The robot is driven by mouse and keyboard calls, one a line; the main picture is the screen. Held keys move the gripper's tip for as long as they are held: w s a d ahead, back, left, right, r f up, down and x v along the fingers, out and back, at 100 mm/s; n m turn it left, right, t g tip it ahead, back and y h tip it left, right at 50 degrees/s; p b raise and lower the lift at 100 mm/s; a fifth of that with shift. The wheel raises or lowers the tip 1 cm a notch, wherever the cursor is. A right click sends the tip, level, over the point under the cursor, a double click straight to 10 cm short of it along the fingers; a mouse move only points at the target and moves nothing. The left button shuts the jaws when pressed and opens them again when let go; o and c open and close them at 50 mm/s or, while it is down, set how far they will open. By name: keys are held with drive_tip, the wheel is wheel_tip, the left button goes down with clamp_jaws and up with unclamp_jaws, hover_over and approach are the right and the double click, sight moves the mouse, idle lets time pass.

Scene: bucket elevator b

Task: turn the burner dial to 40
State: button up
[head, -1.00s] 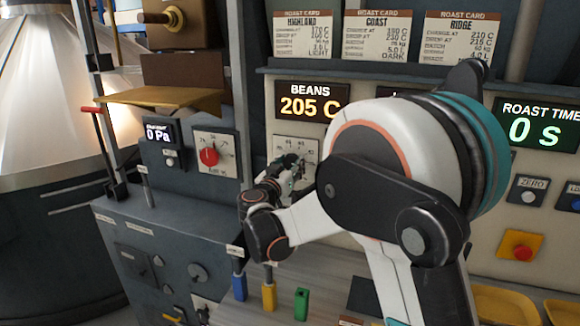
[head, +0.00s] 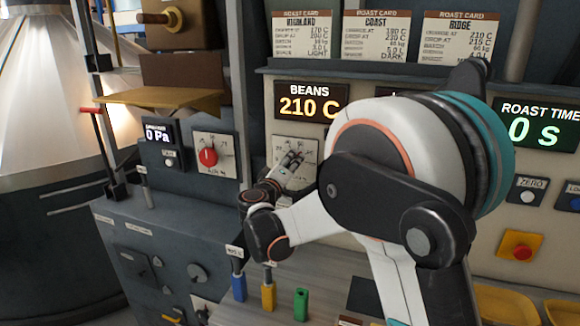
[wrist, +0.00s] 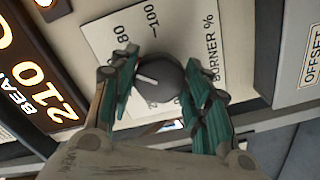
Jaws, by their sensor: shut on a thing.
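The burner dial (wrist: 160,82) is a dark round knob with a white pointer mark, on a white plate (wrist: 105,45) lettered "BURNER %". The wrist view is tilted; 80 and 100 read on the scale, and the other numbers are mostly covered. The white mark points left in this view, and I cannot read its exact setting. My gripper (wrist: 168,95) has its teal fingers on both sides of the dial, shut on it. In the head view my gripper (head: 290,162) is at the burner plate (head: 284,146), where it hides the dial.
The beans display (head: 311,101) reads 210 C and the roast time display (head: 541,125) reads 0 s. A red dial (head: 208,157) is on the panel to the left. Blue (head: 239,288), yellow (head: 269,296) and green (head: 301,304) handles stand below.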

drive_tip(key=n, duration=1.1)
drive_tip(key=shift+r+n, duration=0.1)
drive_tip(key=shift+n, duration=0.3)
idle(0.3)
drive_tip(key=o, duration=1.1)
drive_tip(key=shift+c, duration=0.2)
drive_tip(key=v, duration=1.2)
